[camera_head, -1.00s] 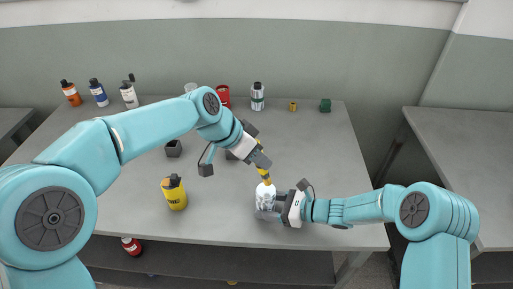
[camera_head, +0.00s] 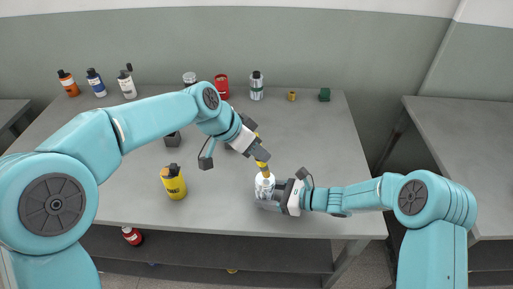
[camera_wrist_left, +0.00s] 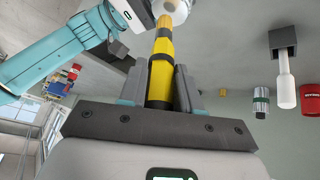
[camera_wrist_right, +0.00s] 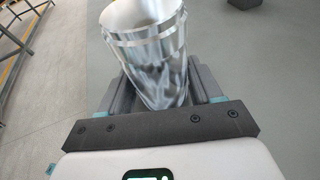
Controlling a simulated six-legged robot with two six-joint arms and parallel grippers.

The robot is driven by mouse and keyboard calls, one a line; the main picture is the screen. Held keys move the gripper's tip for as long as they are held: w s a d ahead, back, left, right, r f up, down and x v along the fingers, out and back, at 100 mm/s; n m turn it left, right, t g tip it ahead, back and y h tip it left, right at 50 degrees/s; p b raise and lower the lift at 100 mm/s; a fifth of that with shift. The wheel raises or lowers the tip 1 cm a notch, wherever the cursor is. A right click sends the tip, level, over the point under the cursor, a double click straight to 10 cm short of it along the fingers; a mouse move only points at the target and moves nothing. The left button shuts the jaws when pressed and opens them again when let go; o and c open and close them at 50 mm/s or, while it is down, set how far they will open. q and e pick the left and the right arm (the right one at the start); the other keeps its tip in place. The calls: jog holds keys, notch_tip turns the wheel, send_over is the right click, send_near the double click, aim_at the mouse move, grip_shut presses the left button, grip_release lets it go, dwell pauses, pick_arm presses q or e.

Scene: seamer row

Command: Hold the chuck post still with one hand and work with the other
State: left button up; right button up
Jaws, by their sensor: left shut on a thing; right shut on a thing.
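A shiny silver cylinder (camera_head: 264,189), seemingly the chuck post, stands upright near the table's front edge. My right gripper (camera_head: 280,193) is shut on its side from the right; the cylinder fills the right wrist view (camera_wrist_right: 150,50) between the fingers. My left gripper (camera_head: 259,152) is shut on a yellow tool with dark bands (camera_head: 264,169), held tilted above the cylinder. The tool also shows between the fingers in the left wrist view (camera_wrist_left: 162,65). Its tip is at the cylinder's top; I cannot tell whether it touches or enters it.
A yellow can (camera_head: 173,184) stands left of the grippers, with a dark box (camera_head: 173,139) behind it. Bottles, a red can (camera_head: 222,86), a silver can (camera_head: 256,87), a brass piece (camera_head: 291,96) and a green block (camera_head: 325,95) line the back. The table's right part is clear.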

pick_arm(q)
jog(key=shift+f, duration=0.6)
